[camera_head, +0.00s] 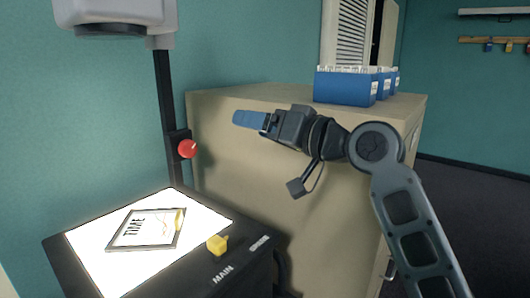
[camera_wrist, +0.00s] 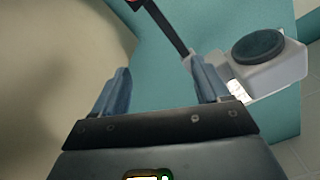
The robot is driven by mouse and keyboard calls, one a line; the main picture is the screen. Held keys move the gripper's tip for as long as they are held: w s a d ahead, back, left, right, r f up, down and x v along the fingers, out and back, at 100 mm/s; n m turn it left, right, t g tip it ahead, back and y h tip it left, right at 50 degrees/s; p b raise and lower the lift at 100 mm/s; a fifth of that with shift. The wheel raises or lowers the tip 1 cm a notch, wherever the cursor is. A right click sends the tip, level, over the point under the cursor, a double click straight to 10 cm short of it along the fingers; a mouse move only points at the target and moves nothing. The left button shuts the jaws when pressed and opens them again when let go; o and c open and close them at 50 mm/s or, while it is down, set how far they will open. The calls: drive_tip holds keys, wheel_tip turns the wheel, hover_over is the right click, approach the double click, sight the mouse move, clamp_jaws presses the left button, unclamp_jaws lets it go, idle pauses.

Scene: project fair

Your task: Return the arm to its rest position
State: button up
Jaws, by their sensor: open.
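My gripper (camera_head: 248,119) is at the end of my raised arm in the head view, pointing left in front of a beige cabinet. Its blue fingers show apart and empty in the wrist view (camera_wrist: 160,92). The gripper is above and to the right of a lit panel, clear of it. The arm reaches in from the lower right with its elbow joint bent.
A lit panel (camera_head: 95,262) on a black stand holds a framed card (camera_head: 147,229). A yellow knob (camera_head: 217,244) sits on its edge. A red knob (camera_head: 188,148) is on the black post. The beige cabinet (camera_head: 235,185) stands close behind my arm, with blue boxes (camera_head: 344,87) on top.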

drive_tip(key=s+d+f+m+t+h+b, duration=0.1)
drive_tip(key=s+d+f+m, duration=0.15)
drive_tip(key=f, duration=0.45)
drive_tip(key=s+d+f+m+t+h+b, duration=0.1)
drive_tip(key=s+f+t+h, duration=0.15)
drive_tip(key=f, duration=0.45)
drive_tip(key=s+d+f+m+t+h+b, duration=0.1)
drive_tip(key=s+d+f+m, duration=0.15)
drive_tip(key=f, duration=0.45)
drive_tip(key=s+d+f+m+h+b, duration=0.2)
drive_tip(key=s+d+f+h, duration=0.3)
drive_tip(key=s+f, duration=0.8)
drive_tip(key=s+d+f+h+b, duration=0.1)
drive_tip(key=s+d+f+h, duration=0.15)
drive_tip(key=s, duration=0.55)
drive_tip(key=s+d+f+h+b, duration=0.15)
drive_tip(key=s+d+f, duration=0.25)
drive_tip(key=s, duration=0.4)
drive_tip(key=s+d+r+n+b, duration=0.1)
drive_tip(key=s+d, duration=0.1)
drive_tip(key=s, duration=0.6)
drive_tip(key=s+d+r+n+b, duration=0.1)
drive_tip(key=s+d+r+n, duration=0.1)
drive_tip(key=s, duration=0.6)
drive_tip(key=shift+s+d+g+h, duration=0.15)
drive_tip(key=shift+d+g+h, duration=0.2)
drive_tip(key=shift+d, duration=0.2)
drive_tip(key=shift+r, duration=0.1)
